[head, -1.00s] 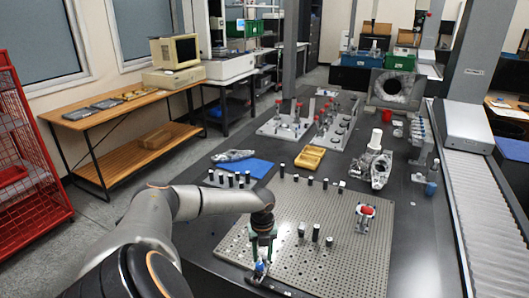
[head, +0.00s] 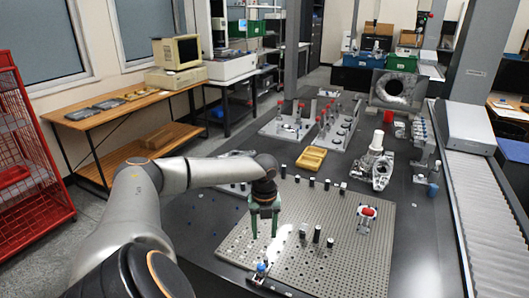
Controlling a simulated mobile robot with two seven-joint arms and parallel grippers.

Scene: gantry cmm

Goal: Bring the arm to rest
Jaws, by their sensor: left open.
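My left arm (head: 150,195) comes in from the left and reaches over the table. My left gripper (head: 263,236) has green fingers that point down, spread apart with nothing between them. It hangs above the left part of the perforated metal plate (head: 345,255). A small fixture with a blue top (head: 261,267) stands at the plate's front edge, below the gripper in the picture. My right gripper does not show.
Several black cylinders, such as this one (head: 317,233), stand on the plate. A red-topped part (head: 367,212) stands at right. A yellow tray (head: 311,158) and metal castings (head: 372,168) lie behind. A roller conveyor (head: 485,220) runs along the right side.

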